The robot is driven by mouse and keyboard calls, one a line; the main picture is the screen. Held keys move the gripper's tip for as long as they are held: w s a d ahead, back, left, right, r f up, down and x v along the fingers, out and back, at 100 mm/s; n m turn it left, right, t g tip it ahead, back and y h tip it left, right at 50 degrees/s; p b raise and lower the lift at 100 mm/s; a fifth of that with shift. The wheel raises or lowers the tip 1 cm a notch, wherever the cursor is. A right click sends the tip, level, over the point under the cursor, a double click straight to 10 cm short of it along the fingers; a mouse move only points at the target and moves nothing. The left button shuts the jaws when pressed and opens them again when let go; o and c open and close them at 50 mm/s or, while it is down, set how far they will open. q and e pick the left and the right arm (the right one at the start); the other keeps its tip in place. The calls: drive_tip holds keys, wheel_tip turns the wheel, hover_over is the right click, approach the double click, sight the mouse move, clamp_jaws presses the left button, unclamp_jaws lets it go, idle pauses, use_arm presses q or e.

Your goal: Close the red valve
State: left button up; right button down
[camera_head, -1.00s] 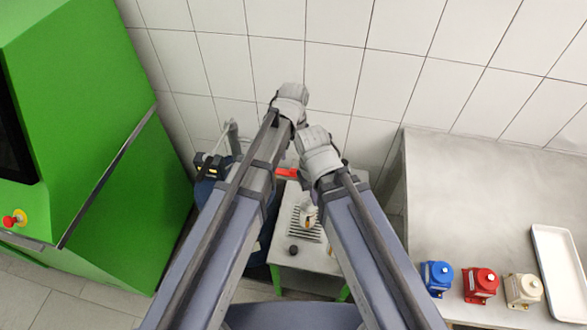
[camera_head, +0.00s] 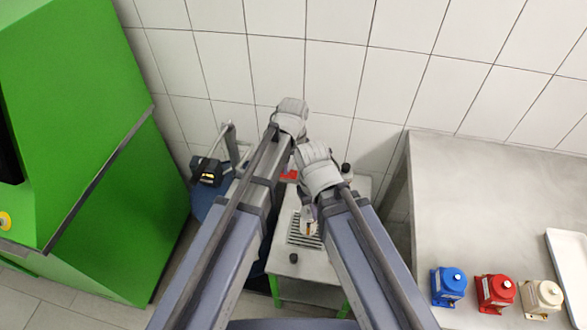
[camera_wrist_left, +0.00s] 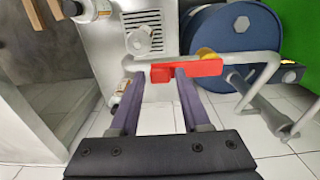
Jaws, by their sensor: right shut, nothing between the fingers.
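The red valve handle (camera_wrist_left: 187,70) is a bar on a pale horizontal pipe (camera_wrist_left: 225,60) in the left wrist view. In the head view a small part of the red handle (camera_head: 289,175) shows between my arms. My left gripper (camera_wrist_left: 160,82) is open; its two fingers stand apart and their tips are close to the handle and pipe. I cannot tell whether they touch it. In the head view my left gripper (camera_head: 291,117) hides its own fingers. My right gripper (camera_head: 317,172) is lower, beside the left, above the small grey stand; it is shut and empty, its fingertips largely hidden.
A grey stand (camera_head: 293,267) with a slotted grate is below my arms. A blue drum (camera_wrist_left: 230,27) is behind the pipe. A green machine (camera_head: 80,130) stands left. A grey table (camera_head: 480,210) at right holds blue, red and cream pump-like units and a white tray (camera_head: 568,270).

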use_arm(q)
clamp_jaws()
idle(1.1)
